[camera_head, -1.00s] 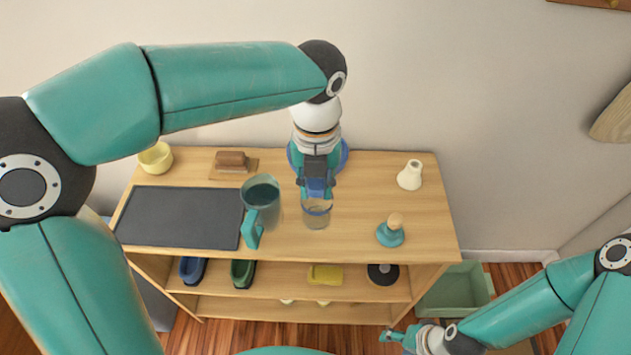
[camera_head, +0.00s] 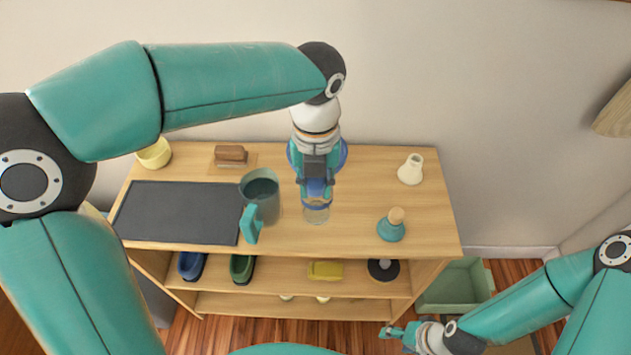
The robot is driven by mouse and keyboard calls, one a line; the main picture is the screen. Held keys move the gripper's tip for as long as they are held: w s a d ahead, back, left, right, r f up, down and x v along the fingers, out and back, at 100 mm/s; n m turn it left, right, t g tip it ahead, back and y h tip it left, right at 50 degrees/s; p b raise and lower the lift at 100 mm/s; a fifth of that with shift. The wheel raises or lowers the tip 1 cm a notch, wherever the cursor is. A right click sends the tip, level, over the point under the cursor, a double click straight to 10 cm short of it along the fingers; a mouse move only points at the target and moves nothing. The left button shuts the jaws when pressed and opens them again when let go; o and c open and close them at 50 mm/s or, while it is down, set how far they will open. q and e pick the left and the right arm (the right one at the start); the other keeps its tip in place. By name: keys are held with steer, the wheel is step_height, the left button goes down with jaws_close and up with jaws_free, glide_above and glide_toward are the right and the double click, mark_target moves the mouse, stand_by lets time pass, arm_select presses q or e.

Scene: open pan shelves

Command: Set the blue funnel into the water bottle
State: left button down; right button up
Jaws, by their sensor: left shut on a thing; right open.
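My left gripper (camera_head: 317,197) reaches down over the top board, shut on the blue funnel (camera_head: 317,187), which is mostly hidden between its fingers. Directly below is the clear water bottle (camera_head: 316,214), upright on the board, its upper part overlapped by the funnel and fingertips. The funnel's lower end lines up with the bottle's mouth; I cannot tell how far it is inside. My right gripper (camera_head: 394,333) is open and empty, low at the front right of the shelf.
A teal-handled mug (camera_head: 260,190) stands close left of the bottle. A dark mat (camera_head: 180,214) lies further left. A blue round dish (camera_head: 342,155) is behind my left gripper. A teal stopper-like object (camera_head: 391,230) and white vase (camera_head: 411,169) stand right; board between is clear.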

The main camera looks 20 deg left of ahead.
arm_select(q)
steer(key=c, duration=0.8)
jaws_free()
steer(key=shift+c, duration=0.2)
steer(key=shift+o, duration=1.4)
steer(key=shift+r, duration=0.25)
steer(key=shift+r+p, duration=1.9)
steer(key=shift+p, duration=0.2)
steer(key=shift+r, duration=0.1)
